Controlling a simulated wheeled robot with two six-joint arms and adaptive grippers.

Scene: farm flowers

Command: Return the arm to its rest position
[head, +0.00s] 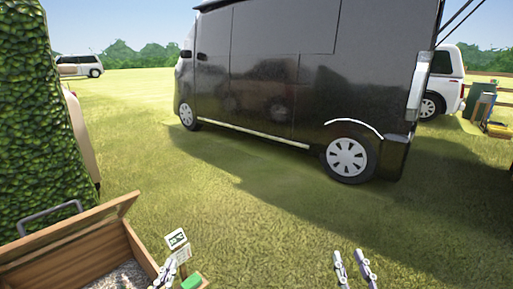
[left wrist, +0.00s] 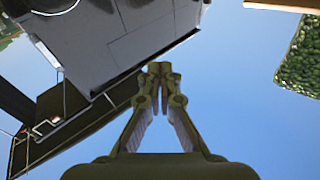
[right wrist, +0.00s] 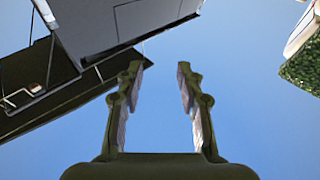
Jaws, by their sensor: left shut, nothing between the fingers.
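My left gripper (head: 164,273) is low in the head view, at the right end of the wooden box, in front of a small sign. In the left wrist view its fingers (left wrist: 160,70) are together and hold nothing. My right gripper (head: 354,262) is at the bottom of the head view, right of centre, over the grass. In the right wrist view its fingers (right wrist: 159,72) are apart with only sky between them. Both wrist cameras look up at sky and a vehicle.
The wooden box (head: 75,238) with an open lid holds grey material at lower left. A small sign (head: 177,239) and a green block (head: 191,281) are beside it. A leafy hedge (head: 35,120) stands left. A dark van (head: 270,85) stands behind. Grass (head: 260,235) between the grippers is clear.

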